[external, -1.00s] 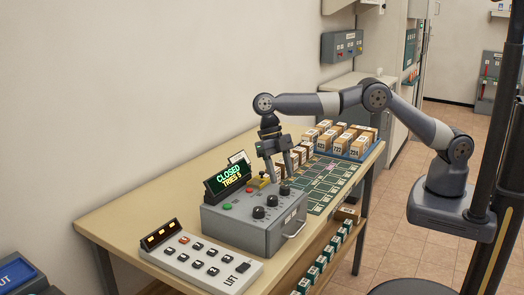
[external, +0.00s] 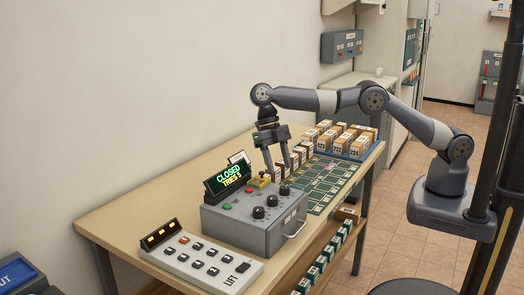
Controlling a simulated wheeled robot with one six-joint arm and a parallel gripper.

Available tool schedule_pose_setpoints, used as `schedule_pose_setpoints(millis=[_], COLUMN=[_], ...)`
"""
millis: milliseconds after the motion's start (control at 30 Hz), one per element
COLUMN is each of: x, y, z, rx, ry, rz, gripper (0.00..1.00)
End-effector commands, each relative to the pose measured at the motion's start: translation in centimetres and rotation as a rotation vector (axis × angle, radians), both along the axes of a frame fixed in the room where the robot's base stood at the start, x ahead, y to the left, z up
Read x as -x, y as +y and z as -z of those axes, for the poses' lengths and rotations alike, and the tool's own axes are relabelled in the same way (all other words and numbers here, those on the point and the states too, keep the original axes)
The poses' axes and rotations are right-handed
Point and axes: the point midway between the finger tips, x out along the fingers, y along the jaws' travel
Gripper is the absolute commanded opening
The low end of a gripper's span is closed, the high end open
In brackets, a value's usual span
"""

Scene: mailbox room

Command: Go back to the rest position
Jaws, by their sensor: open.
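My gripper (external: 280,168) is open and empty, pointing down above the far side of the grey control box (external: 242,226). My arm reaches in from its base at the right and bends down at the wrist. The control box has dark knobs, a red and a green button, and a front handle. A display (external: 229,177) on it reads "CLOSED" and "TRIES", with the last figure hard to read. From this angle I cannot tell the exact height of the fingertips over the box or the boxes behind it.
A keypad panel (external: 200,262) marked LIFT lies at the table's near end. A dark green grid mat (external: 325,182) lies behind the control box. A blue tray (external: 362,151) of numbered boxes stands at the far end. Small boxes line a shelf (external: 317,267) below the table (external: 140,205).

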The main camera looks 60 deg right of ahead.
Motion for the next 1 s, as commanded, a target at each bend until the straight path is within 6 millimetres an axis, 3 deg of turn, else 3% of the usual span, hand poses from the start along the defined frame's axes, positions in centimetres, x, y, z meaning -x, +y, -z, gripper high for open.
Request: schedule_pose_setpoints(millis=[500,1000], x=[2.7,2.7], y=[0.8,0.5], z=[6.2,6.3], rx=[0.002,0.0], ry=[0.002,-0.001], rz=[-0.001,0.478], gripper=[0.52,0.52])
